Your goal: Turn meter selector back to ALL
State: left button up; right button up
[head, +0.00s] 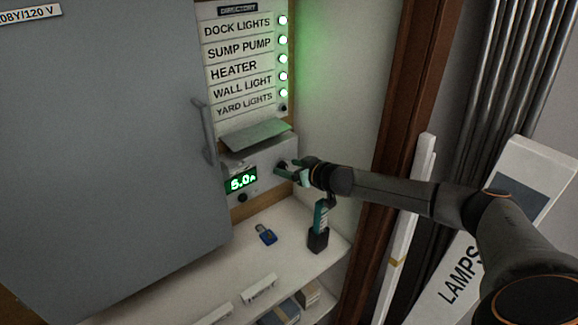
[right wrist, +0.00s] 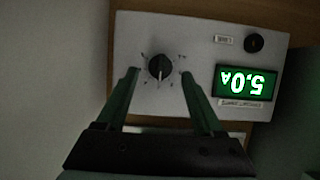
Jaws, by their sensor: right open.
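The meter panel (head: 258,161) is a pale box below the directory labels, with a green lit display (head: 241,181) reading 5.0A. In the right wrist view the panel (right wrist: 200,105) appears upside down, with the display (right wrist: 243,82) at right. The black round selector knob (right wrist: 160,67) has a light pointer line and small marks around it, too small to read. My right gripper (head: 291,172) is at the panel's right side. In the wrist view its open fingers (right wrist: 160,75) lie on either side of the knob, with gaps visible. My left gripper is not in view.
A large grey cabinet door (head: 110,150) stands at the left. A metal flap (head: 255,135) juts out above the meter. A dark round button (right wrist: 254,42) sits beside the display.

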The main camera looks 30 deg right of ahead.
jog(key=shift+w+f, duration=0.1)
jog(key=shift+w, duration=0.1)
jog(key=shift+c, duration=0.4)
grip_shut()
